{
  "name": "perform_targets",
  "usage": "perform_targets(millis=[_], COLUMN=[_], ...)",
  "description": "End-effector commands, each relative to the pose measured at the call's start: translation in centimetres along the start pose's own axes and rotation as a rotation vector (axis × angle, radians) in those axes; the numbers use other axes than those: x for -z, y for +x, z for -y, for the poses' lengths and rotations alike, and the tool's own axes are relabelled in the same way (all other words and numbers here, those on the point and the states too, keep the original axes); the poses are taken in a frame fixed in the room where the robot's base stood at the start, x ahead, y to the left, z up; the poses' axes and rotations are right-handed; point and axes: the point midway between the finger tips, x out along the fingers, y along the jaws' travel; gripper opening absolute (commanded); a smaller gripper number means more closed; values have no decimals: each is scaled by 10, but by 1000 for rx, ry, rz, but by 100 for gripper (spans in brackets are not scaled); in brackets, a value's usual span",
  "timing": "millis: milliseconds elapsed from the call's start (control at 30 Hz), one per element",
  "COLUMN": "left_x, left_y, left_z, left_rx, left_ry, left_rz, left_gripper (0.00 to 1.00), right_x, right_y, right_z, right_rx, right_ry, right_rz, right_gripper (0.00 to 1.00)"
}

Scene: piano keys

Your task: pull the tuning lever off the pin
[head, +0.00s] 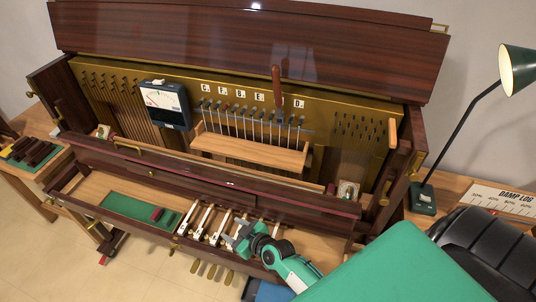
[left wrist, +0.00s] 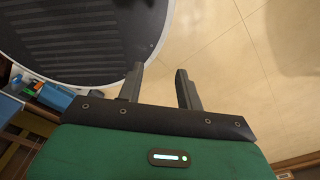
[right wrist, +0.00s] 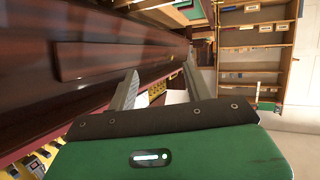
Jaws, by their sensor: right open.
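The tuning lever (head: 276,82) has a dark red-brown handle and stands roughly upright against the brass pin plate of the open piano, between the E and D labels. Its lower end is near the tuning pins (head: 272,115); I cannot see exactly how it sits on its pin. My right gripper (head: 235,238) is open and empty, low over the key area, well below and in front of the lever. Its parted fingers (right wrist: 160,82) show in the right wrist view beside dark red wood. My left gripper (left wrist: 158,78) is open and empty above the floor, outside the head view.
A black meter box (head: 166,104) is on the plate left of the pins. A wooden shelf (head: 250,150) juts out below the pins. The piano's dark front rail (head: 220,185) lies between my right gripper and the lever. A green lamp (head: 517,70) stands at right.

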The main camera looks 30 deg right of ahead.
Motion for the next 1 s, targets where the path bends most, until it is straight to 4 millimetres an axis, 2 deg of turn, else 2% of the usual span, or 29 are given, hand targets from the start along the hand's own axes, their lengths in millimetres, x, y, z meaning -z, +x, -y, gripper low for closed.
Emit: perform_targets(millis=[33, 100, 167, 200, 300, 400, 500, 600, 800, 1000], left_x=[1, 2, 3, 4, 6, 6, 7, 7, 7, 7], left_y=[-3, -6, -8, -9, -13, -16, -19, -21, -22, -13], left_z=[2, 5, 8, 11, 15, 15, 15, 15, 13, 12], left_rx=[2, 5, 9, 11, 16, 16, 16, 16, 14, 12], left_ry=[1, 2, 2, 2, 1, 1, 0, 0, 0, 1], left_rz=[0, -1, -2, -3, -5, -6, -7, -7, -7, -7], left_gripper=[36, 36, 36, 36, 36, 36, 36, 36, 36, 36], right_x=[44, 97, 141, 168, 223, 258, 274, 280, 278, 274], right_y=[7, 10, 7, 3, -15, -35, -52, -61, -66, -62], right_z=[-18, -45, -72, -91, -140, -186, -220, -242, -257, -268], right_rx=[-55, -157, -268, -355, -587, -817, -1000, -1114, -1193, -1203], right_ry=[-18, -45, -59, -62, -47, 0, 66, 129, 199, 207], right_rz=[-120, -268, -381, -447, -551, -563, -498, -399, -242, -214], right_gripper=[51, 51, 51, 51, 51, 51, 51, 51, 51, 51])
